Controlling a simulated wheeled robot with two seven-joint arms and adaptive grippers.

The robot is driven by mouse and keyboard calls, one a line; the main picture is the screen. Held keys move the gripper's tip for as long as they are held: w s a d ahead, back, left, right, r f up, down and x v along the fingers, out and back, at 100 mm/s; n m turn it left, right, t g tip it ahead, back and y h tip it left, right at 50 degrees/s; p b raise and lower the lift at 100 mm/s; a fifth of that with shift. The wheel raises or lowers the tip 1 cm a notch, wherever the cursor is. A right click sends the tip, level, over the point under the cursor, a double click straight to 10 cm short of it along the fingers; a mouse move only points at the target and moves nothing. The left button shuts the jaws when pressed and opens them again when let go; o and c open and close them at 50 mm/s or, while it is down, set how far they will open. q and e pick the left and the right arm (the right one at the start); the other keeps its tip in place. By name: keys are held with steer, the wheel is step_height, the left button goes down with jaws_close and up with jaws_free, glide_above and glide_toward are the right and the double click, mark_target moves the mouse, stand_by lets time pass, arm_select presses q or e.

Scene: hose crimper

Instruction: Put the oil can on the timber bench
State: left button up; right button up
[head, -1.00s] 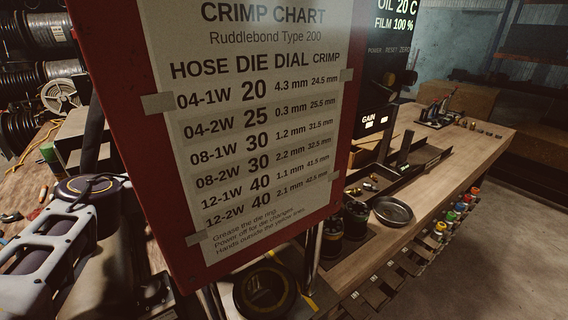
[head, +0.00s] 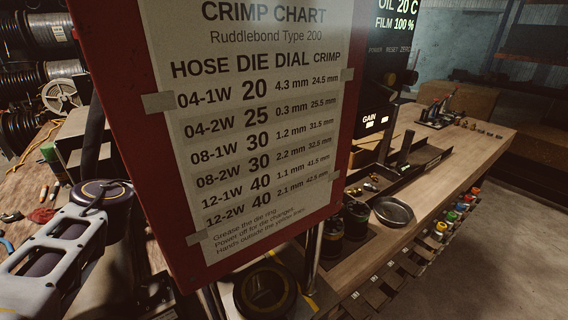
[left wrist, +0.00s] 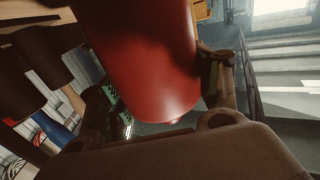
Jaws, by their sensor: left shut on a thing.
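In the left wrist view my left gripper (left wrist: 165,95) is shut on a red, rounded can (left wrist: 150,65), which appears to be the oil can. It fills the middle between the two fingers, and its upper part is cut off by the frame. In the head view my left arm is at the lower left; its gripper and the can are out of sight. A wooden bench top (head: 440,180) runs along the right. Another wooden surface (head: 22,180) lies at the left; I cannot tell which is the timber bench. My right gripper is not in view.
A red-framed crimp chart (head: 255,130) blocks the middle of the head view. On the right bench are a round metal dish (head: 393,211), a dark tray (head: 410,172) and dark pots (head: 356,217). A red cloth (head: 41,216) and small fittings lie on the left surface.

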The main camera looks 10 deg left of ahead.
arm_select(q)
steer(key=shift+r, duration=0.1)
steer(key=o, duration=1.6)
steer(key=shift+s+a, duration=0.1)
steer(key=shift+s, duration=0.05)
